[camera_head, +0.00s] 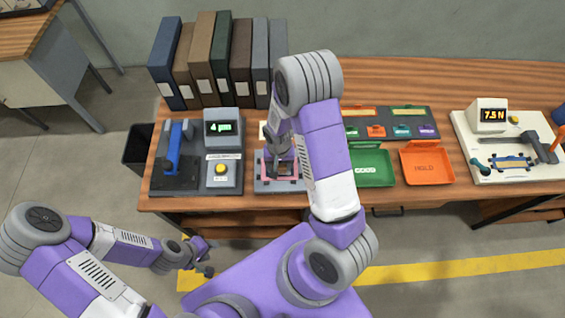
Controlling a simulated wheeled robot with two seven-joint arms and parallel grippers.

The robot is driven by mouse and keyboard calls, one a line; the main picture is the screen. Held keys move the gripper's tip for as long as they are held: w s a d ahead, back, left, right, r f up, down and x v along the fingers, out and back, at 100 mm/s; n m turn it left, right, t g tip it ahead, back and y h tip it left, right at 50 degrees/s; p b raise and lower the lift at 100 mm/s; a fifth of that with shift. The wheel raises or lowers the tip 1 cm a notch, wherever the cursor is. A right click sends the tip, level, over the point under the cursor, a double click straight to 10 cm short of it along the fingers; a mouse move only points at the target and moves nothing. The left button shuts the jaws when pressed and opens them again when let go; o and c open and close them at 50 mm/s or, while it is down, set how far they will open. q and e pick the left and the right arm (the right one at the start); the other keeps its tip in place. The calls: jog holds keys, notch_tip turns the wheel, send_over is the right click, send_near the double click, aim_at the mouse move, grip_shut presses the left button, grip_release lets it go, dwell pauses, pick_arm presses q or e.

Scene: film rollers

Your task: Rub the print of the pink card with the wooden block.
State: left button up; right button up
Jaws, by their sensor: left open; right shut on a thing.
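The pink card (267,172) shows as pink edges on a grey fixture (262,186) near the front of the table, left of the green tray. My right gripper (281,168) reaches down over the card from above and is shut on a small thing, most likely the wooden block. The block is mostly hidden by the fingers and is too small to make out. I cannot tell whether it touches the card. The card's print is also hidden. My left gripper (208,262) is open and empty, low in front of the table.
Left of the fixture stand a blue-handled device (174,150) and a green display with a yellow button (222,168). Binders (220,60) stand behind. A green tray (372,168) and an orange tray (427,165) lie to the right, then a tester (500,150).

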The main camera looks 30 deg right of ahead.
jog(key=shift+w+a, duration=0.35)
jog(key=shift+a, duration=0.25)
jog(key=shift+w+a, duration=0.3)
jog(key=shift+a, duration=0.3)
jog(key=shift+d, duration=0.2)
jog(key=shift+s+d, duration=0.1)
jog(key=shift+d, duration=0.1)
jog(key=shift+s+d, duration=0.4)
jog(key=shift+d, duration=0.1)
jog(key=shift+s+d, duration=0.45)
jog(key=shift+d, duration=0.35)
jog(key=shift+s+d, duration=0.4)
jog(key=shift+d, duration=0.35)
jog(key=shift+s+r, duration=0.1)
notch_tip(320, 180, up, 3)
jog(key=shift+f+p, duration=0.2)
jog(key=shift+p, duration=0.35)
pick_arm(q)
jog(key=shift+s+d+r+p, duration=0.15)
jog(key=shift+r+p, duration=0.6)
jog(key=shift+r, duration=0.15)
jog(key=shift+s+d+r+p, duration=0.1)
jog(key=shift+r+p, duration=0.65)
jog(key=shift+r, duration=0.2)
jog(key=shift+s+d+r+p, duration=0.15)
jog(key=shift+r+p, duration=0.6)
jog(key=shift+r, duration=0.15)
pick_arm(e)
jog(key=shift+a+r, duration=0.1)
jog(key=shift+r, duration=2.7)
